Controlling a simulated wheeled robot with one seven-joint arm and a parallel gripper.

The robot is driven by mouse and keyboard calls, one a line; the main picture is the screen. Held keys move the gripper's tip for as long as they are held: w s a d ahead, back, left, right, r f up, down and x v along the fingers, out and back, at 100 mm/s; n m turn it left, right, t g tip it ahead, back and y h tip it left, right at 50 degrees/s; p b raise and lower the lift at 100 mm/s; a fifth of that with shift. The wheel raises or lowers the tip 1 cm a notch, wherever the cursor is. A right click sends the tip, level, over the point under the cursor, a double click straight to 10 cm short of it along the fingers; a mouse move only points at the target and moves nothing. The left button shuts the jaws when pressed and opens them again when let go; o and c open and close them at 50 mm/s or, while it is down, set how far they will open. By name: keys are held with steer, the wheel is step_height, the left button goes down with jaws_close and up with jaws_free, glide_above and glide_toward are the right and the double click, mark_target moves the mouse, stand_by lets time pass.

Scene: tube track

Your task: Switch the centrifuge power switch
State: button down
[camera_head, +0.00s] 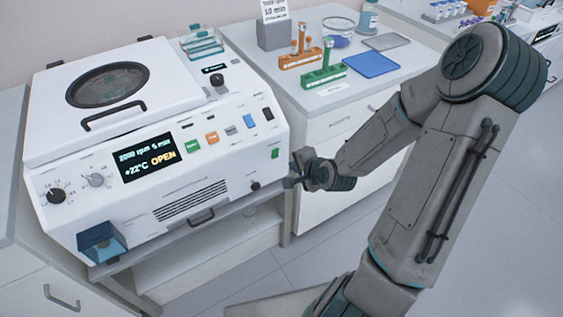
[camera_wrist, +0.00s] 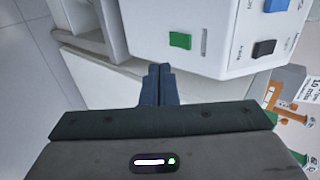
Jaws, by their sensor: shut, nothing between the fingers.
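I cannot read which one is labelled power. In the wrist view the green switch (camera_wrist: 180,40) and the black switch (camera_wrist: 263,48) both show ahead of the fingers. My gripper (camera_head: 291,182) is shut and empty, beside the centrifuge's lower right corner, below the green switch. Its fingertips (camera_wrist: 160,70) appear apart from both switches.
Blue (camera_head: 249,121), grey (camera_head: 231,131), orange (camera_head: 212,138) and green (camera_head: 192,146) buttons line the panel. A black knob (camera_head: 255,186) is left of my gripper. Tube racks (camera_head: 324,76) and a blue tray (camera_head: 371,64) sit on the bench behind. The floor at right is open.

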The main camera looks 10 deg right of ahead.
mark_target(277, 154)
steer(key=shift+w+a+f+b, duration=0.45)
steer(key=shift+w+b, duration=0.35)
steer(key=shift+w, duration=0.45)
steer(key=shift+w+a+f+b, duration=0.4)
steer(key=shift+w+b, duration=0.45)
steer(key=shift+w, duration=0.4)
steer(key=shift+w+a+f+b, duration=0.45)
steer(key=shift+w+b, duration=0.35)
steer(key=shift+w, duration=0.45)
steer(key=shift+d, duration=0.15)
